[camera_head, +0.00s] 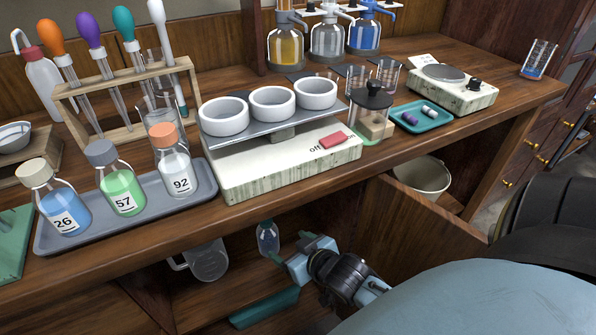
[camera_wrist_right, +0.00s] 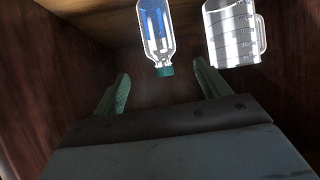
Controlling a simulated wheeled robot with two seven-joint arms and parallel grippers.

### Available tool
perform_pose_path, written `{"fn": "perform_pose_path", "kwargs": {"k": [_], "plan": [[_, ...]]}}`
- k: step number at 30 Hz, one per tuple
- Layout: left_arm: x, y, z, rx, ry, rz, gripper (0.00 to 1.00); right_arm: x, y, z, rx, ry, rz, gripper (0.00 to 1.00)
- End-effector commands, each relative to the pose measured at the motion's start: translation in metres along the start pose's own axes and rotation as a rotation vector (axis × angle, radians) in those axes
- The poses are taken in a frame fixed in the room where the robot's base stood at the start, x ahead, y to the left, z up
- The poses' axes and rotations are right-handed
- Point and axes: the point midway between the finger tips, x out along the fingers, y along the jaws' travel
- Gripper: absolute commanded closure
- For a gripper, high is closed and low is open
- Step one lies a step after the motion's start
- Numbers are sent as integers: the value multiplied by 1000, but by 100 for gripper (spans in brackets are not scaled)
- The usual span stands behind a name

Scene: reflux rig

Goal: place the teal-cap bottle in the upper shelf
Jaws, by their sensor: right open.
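The teal-cap bottle (camera_head: 268,241) stands in the open compartment under the worktop, small and partly dim in the head view. In the right wrist view the same bottle (camera_wrist_right: 156,32) is clear with blue contents or label, and its teal cap points down the picture, towards my gripper. My right gripper (camera_head: 293,249) reaches into the compartment beside the bottle. In the wrist view its two green fingers (camera_wrist_right: 163,86) are spread apart with nothing between them, and the bottle lies just beyond the tips. My left gripper is not in view.
A clear measuring jug (camera_head: 207,260) stands left of the bottle, also in the wrist view (camera_wrist_right: 232,35). A teal flat item (camera_head: 265,308) lies lower down. A wooden panel (camera_head: 425,222) stands right of my arm.

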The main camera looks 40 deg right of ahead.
Motion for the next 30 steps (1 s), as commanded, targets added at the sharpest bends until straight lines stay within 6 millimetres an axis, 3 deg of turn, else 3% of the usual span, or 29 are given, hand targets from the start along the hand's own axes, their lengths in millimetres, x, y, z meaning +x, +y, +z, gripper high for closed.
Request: {"fn": "perform_pose_path", "kwargs": {"k": [5,15,18,22,30], "plan": [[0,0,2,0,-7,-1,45,-24,-16,12,-30,-161,3,25],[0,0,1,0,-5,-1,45,-120,-54,43,-146,-623,-71,25],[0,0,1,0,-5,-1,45,-139,-59,47,-170,-698,-93,25],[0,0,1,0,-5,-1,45,-150,-61,50,-182,-738,-105,25],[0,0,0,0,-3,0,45,-150,-61,50,-183,-742,-105,25]]}}
